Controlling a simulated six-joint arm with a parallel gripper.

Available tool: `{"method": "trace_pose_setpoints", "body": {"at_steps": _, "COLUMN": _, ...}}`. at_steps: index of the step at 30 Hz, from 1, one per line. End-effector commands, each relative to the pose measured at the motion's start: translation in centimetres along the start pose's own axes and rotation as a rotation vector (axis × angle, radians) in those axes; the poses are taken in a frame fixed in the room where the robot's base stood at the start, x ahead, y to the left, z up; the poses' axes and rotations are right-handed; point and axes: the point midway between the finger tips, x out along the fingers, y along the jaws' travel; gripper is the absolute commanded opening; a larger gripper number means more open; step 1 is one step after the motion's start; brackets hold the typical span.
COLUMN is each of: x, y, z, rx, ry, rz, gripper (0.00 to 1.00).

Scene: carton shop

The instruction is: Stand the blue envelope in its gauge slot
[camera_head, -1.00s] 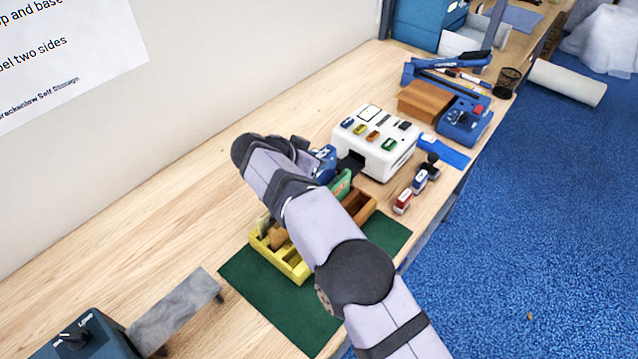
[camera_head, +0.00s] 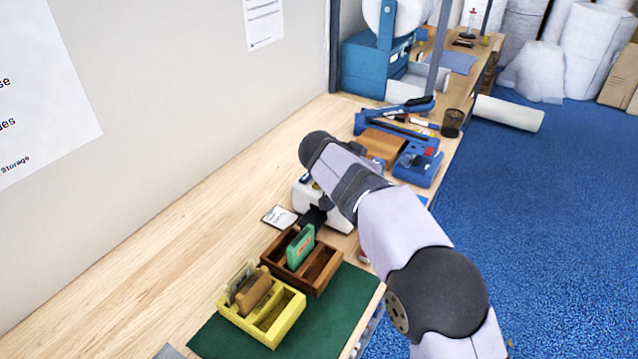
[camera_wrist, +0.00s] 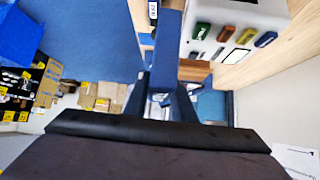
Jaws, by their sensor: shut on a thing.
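In the wrist view the blue envelope (camera_wrist: 167,48) shows as a narrow blue strip between the fingers of my gripper (camera_wrist: 166,90), which is shut on it. In the head view my arm hides the gripper and envelope, near the white machine. The brown wooden rack (camera_head: 322,268) stands on the green mat (camera_head: 345,300), with a green envelope (camera_head: 300,248) upright in one slot and open room beside it. The yellow rack (camera_head: 285,322) in front holds a brown envelope (camera_head: 254,291) and a pale clear-looking piece (camera_head: 238,277). Which slot matches blue is not clear.
The white machine (camera_wrist: 245,12) with several coloured pads stands beside the held envelope. A white card (camera_head: 279,217) lies left of it. A wooden block, a blue device (camera_head: 418,163) and a mesh cup (camera_head: 453,122) stand farther back. The table's left side is clear.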

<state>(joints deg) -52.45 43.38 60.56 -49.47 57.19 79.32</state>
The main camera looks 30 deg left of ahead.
Motion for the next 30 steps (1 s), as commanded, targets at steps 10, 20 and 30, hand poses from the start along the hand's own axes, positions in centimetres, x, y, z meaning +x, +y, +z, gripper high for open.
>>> {"method": "trace_pose_setpoints", "body": {"at_steps": 10, "x": 3.9, "y": 14.6, "z": -3.8, "rx": 0.050, "ry": 0.002, "rz": 0.055, "gripper": 0.04}}
{"method": "trace_pose_setpoints", "body": {"at_steps": 20, "x": 4.7, "y": 27.2, "z": -1.3, "rx": 0.082, "ry": 0.001, "rz": 0.092, "gripper": 0.04}}
{"method": "trace_pose_setpoints", "body": {"at_steps": 30, "x": 3.3, "y": 36.8, "z": 4.8, "rx": 0.111, "ry": -0.001, "rz": 0.127, "gripper": 0.04}}
